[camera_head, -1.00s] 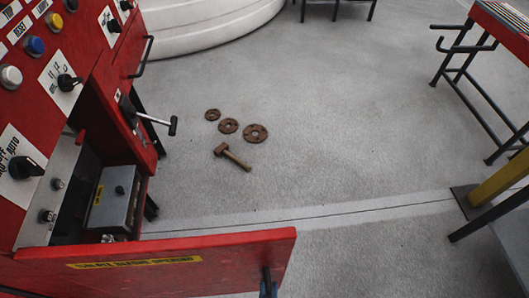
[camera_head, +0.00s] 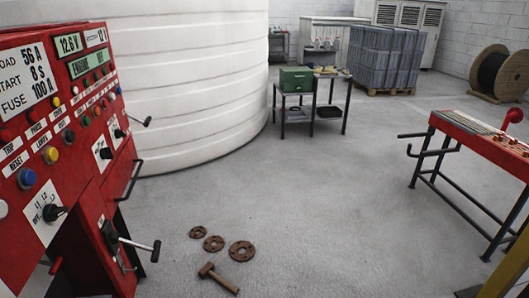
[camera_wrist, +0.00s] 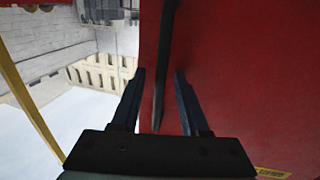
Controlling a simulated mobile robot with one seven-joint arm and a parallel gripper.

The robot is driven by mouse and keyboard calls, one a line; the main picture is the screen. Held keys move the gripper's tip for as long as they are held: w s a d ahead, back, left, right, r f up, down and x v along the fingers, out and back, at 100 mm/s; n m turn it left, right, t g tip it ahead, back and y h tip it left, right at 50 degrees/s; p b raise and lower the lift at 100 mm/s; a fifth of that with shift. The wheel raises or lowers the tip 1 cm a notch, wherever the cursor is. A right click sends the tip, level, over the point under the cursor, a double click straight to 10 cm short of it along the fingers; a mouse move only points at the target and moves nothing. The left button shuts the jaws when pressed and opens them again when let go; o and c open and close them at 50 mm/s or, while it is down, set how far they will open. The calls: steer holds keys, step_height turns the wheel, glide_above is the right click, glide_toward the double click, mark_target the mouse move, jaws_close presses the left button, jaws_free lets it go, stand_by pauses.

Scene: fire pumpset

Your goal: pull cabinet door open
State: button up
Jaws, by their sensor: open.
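The red cabinet (camera_head: 95,190) with its gauges, knobs and buttons stands at the left of the head view. A dark bar handle (camera_wrist: 161,85) runs up the panel. My gripper (camera_wrist: 160,75) is open, with one finger on either side of the handle in the picture. I cannot tell whether a finger touches it. My gripper is not in the head view.
Rusty flanges (camera_head: 241,251) and a hammer (camera_head: 218,278) lie on the floor right of the cabinet. A large white tank (camera_head: 190,80) stands behind. A red-topped bench (camera_head: 480,140) is at the right.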

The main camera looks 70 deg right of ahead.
steer(key=b+v, duration=0.2)
steer(key=v, duration=1.1)
